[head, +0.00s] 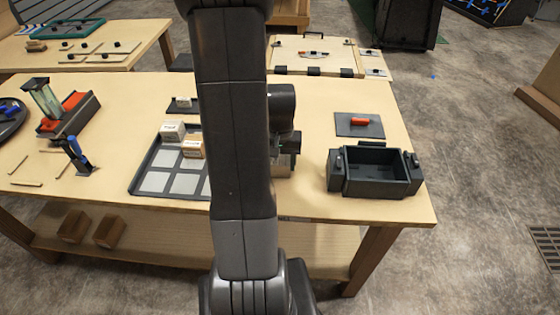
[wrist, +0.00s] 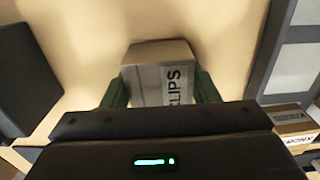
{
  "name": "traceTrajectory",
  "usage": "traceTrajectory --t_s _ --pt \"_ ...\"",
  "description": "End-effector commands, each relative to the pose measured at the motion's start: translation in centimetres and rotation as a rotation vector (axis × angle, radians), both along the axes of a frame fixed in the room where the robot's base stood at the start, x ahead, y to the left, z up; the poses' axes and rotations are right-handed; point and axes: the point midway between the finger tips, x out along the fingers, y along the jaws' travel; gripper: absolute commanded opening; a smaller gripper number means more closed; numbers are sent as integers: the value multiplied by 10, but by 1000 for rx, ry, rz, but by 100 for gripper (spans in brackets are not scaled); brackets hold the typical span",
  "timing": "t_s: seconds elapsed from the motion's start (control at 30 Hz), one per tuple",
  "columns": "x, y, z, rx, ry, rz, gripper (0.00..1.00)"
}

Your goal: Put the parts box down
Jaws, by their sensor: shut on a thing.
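The parts box (wrist: 158,70), a pale grey carton with a dark label reading "CLIPS", sits between the green fingers of my gripper (wrist: 161,88) in the wrist view. The fingers press on its two sides. In the head view my gripper (head: 286,140) is partly hidden behind my own arm, over the bench between the tray and the black bin. Bare wood bench top (head: 310,195) surrounds the box. I cannot tell whether its underside touches the wood.
Left of my arm, a dark tray (head: 135,188) with pale squares holds a white box (head: 173,131) and a brown box (head: 191,148). Right stand an open black bin (head: 376,183) and a dark plate with a red handle (head: 360,123). Bare wood lies between tray and bin.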

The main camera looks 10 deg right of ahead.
Motion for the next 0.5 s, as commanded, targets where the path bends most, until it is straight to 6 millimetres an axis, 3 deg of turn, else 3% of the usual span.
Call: traceTrajectory --t_s 0.03,0.1,0.13,0.5 --pt "0 0 -1 0 0 0 60" --pt "0 0 0 0 0 0 74" --pt "0 0 -1 0 0 0 76" --pt "0 0 5 0 0 0 76"
